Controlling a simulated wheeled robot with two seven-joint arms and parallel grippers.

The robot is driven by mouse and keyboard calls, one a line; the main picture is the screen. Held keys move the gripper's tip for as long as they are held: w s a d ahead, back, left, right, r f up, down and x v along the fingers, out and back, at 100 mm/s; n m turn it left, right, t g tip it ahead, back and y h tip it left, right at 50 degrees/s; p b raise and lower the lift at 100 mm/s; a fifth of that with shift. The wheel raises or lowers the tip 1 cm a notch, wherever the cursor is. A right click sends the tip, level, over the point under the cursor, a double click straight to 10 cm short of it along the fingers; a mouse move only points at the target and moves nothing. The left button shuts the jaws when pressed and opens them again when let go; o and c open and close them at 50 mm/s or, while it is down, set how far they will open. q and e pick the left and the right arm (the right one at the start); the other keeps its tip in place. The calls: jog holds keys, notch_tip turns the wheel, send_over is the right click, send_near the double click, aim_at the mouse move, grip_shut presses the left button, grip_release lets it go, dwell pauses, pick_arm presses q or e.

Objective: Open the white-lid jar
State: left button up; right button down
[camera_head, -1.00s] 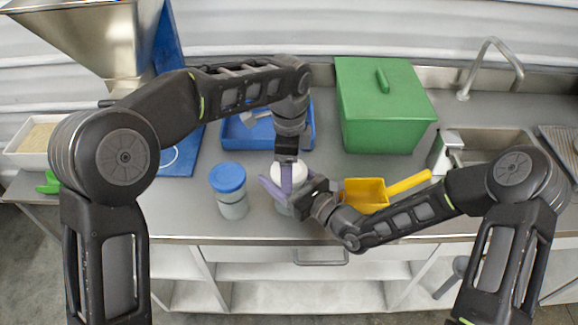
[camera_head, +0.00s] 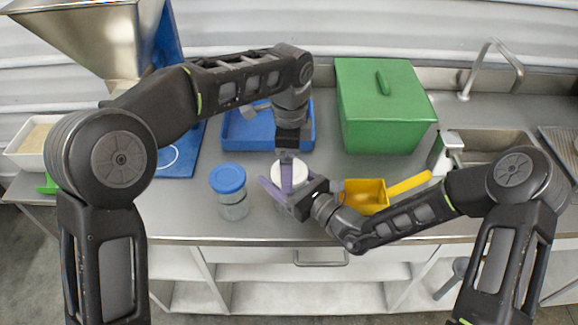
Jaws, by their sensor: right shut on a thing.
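The white-lid jar (camera_head: 279,177) stands on the steel counter near its front edge, its white lid partly covered by purple fingers. My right gripper (camera_head: 278,193) reaches in from the right and is shut on the jar's body below the lid. My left gripper (camera_head: 287,182) points down from above, its fingers in front of the lid. They show almost edge-on, so I cannot tell their opening, or whether they touch the lid. Most of the jar's body is hidden by the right gripper.
A blue-lid jar (camera_head: 229,190) stands close on the left. A yellow scoop (camera_head: 366,195) lies to the right. Behind are a blue tray (camera_head: 234,144) and a green lidded box (camera_head: 385,110). A sink (camera_head: 490,146) is at the right.

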pick_arm(q)
jog(key=shift+r, duration=1.15)
jog(key=shift+c, duration=0.4)
jog(key=shift+r+m, duration=1.7)
jog(key=shift+r, duration=0.05)
jog(key=shift+f, duration=0.2)
jog(key=shift+f, duration=3.85)
